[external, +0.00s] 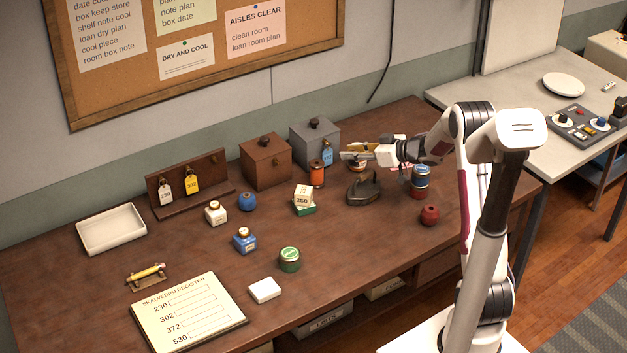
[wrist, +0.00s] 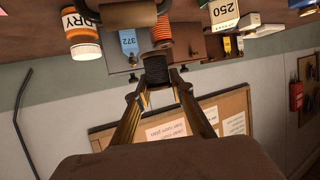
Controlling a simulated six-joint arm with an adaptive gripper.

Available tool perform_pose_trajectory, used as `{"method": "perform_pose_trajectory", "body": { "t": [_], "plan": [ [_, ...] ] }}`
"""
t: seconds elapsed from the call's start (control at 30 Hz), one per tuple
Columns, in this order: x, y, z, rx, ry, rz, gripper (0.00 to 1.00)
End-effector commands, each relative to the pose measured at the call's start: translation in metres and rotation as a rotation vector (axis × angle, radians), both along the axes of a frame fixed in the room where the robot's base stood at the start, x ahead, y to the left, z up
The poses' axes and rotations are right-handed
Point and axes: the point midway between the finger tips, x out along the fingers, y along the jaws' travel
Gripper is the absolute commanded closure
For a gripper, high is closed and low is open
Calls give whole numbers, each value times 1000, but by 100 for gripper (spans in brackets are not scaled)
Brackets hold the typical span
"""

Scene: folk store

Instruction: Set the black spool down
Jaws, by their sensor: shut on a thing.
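The black spool (wrist: 157,70) sits between the two fingertips of my gripper (wrist: 156,82) in the wrist view, which looks at the scene upside down. My gripper is shut on it. In the external view my gripper (external: 347,155) reaches left over the back right of the brown desk (external: 340,250), near the grey box and above the dark iron. The spool cannot be made out clearly there. The orange spool (external: 317,173) stands upright on the desk just left of my gripper; it also shows in the wrist view (wrist: 165,28).
A grey lidded box (external: 312,142) with a blue tag, a brown lidded box (external: 265,165) and a dark iron (external: 363,190) are close by. An orange-and-white jar (wrist: 82,38) is also near. The desk's front right is mostly clear.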

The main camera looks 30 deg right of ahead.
Motion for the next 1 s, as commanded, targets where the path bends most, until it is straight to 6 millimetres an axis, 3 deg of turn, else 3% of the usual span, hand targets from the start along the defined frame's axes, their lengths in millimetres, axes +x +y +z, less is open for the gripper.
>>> {"method": "perform_pose_trajectory", "body": {
  "t": [0.2,0.47,0.57,0.7,0.9,1.0],
  "plan": [
    [-41,-38,-4,1,0,-17,88],
    [-93,-57,-10,2,1,5,88],
    [-114,-53,-12,2,1,32,88],
    [-136,-33,-15,2,0,98,88],
    [-156,-3,-17,2,-2,192,88],
    [-158,3,-15,-1,-2,218,88]
  ]
}}
